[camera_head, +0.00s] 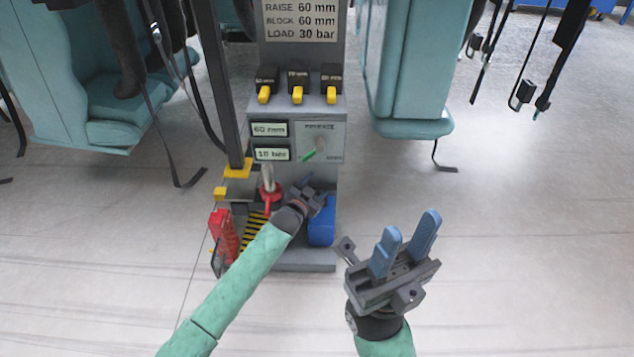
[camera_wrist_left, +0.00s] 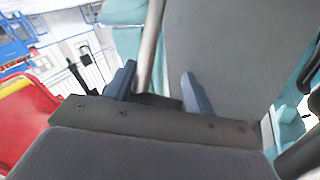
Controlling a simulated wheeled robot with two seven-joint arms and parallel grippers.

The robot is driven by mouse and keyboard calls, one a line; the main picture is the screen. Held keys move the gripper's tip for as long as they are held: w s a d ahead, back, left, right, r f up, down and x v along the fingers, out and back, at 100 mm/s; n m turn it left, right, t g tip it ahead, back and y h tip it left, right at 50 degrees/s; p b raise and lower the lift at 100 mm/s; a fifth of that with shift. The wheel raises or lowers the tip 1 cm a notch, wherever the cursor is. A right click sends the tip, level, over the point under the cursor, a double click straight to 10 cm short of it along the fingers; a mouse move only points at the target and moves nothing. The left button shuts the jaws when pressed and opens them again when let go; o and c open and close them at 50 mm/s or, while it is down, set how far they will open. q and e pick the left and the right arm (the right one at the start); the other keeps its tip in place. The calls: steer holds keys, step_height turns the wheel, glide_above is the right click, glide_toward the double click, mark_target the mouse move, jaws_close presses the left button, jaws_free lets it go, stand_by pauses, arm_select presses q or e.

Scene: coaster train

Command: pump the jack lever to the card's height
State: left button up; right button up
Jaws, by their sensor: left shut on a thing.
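The card (camera_head: 298,20) at the top of the grey post reads RAISE 60 mm, BLOCK 60 mm, LOAD 30 bar. Below it, one display (camera_head: 270,129) reads 60 mm and another (camera_head: 272,154) appears to read 10 bar. My left gripper (camera_head: 312,192) is low at the post's foot, beside the red jack part (camera_head: 270,190). In the left wrist view, a pale metal rod (camera_wrist_left: 151,45), seemingly the jack lever, stands between my left fingers, nearer the left one. The grip is partly hidden in the head view. My right gripper (camera_head: 408,240) is open and empty, over the floor.
Several black switches with yellow tabs (camera_head: 297,94) sit above the displays. Teal seats (camera_head: 410,70) with hanging straps flank the post. Floor at right is clear.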

arm_select(q)
steer(key=shift+s+f, duration=0.3)
steer(key=shift+s, duration=0.1)
steer(key=o, duration=1.3)
steer(key=shift+o, duration=0.2)
steer(key=shift+p, duration=0.3)
steer(key=p+v, duration=0.1)
steer(key=v, duration=0.6)
steer(key=shift+s+p, duration=0.35)
steer(key=shift+a, duration=0.1)
